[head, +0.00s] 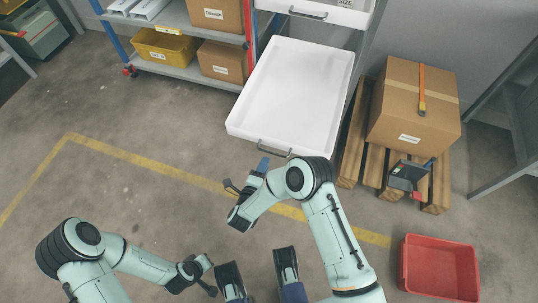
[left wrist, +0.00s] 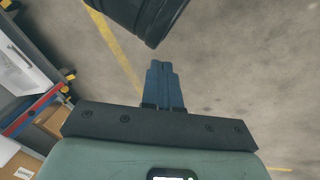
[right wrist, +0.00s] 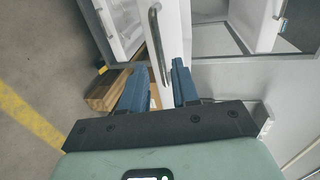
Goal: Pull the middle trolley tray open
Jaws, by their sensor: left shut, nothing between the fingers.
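A white trolley tray (head: 296,85) stands pulled out toward me in the head view, empty, with a dark bar handle (head: 273,149) on its front. My right gripper (head: 262,164) is at the left end of this handle. In the right wrist view the right gripper (right wrist: 158,68) has its blue fingers apart, and the handle (right wrist: 155,40) shows between and beyond the fingertips; I cannot tell whether they touch it. My left gripper (left wrist: 164,70) is shut and empty, over the floor, far from the tray.
Another white tray (head: 325,14) with a handle is at the trolley's top edge. A pallet (head: 350,150) with a cardboard box (head: 415,100) stands close right of the tray. A red bin (head: 440,268) sits at lower right. Shelves with boxes stand left. The floor at left is clear.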

